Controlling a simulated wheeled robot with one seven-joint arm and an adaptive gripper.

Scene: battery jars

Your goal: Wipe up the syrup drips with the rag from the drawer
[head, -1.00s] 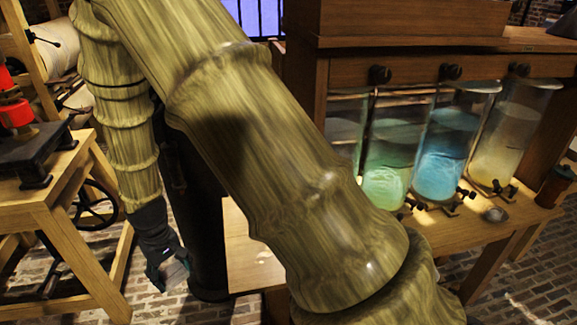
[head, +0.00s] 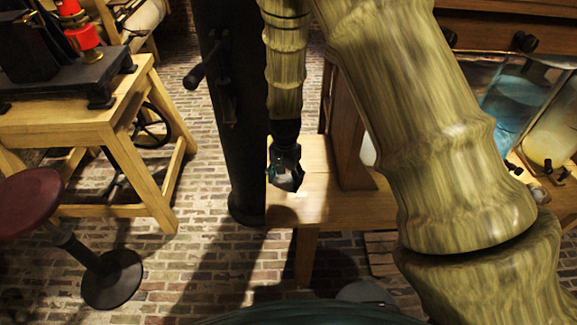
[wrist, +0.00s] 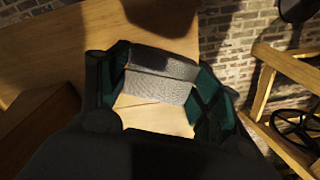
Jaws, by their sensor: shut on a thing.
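My gripper (head: 287,178) hangs low over the left end of the wooden bench (head: 345,208). In the wrist view my gripper (wrist: 160,85) is shut on a folded grey cloth, the rag (wrist: 158,90), which spans between its dark green finger pads. Pale bench wood shows below and around the rag; I cannot tell whether it touches the wood. No syrup drips can be made out; my arm hides much of the bench. The drawer row (head: 480,25) with black knobs is partly in view at the upper right.
A blue-filled glass jar (head: 512,108) and a yellowish one (head: 553,135) stand on the bench at right. A dark post (head: 232,110) stands close left of my gripper. A red stool (head: 30,200) and a wooden stand (head: 60,125) are at left, with brick floor between.

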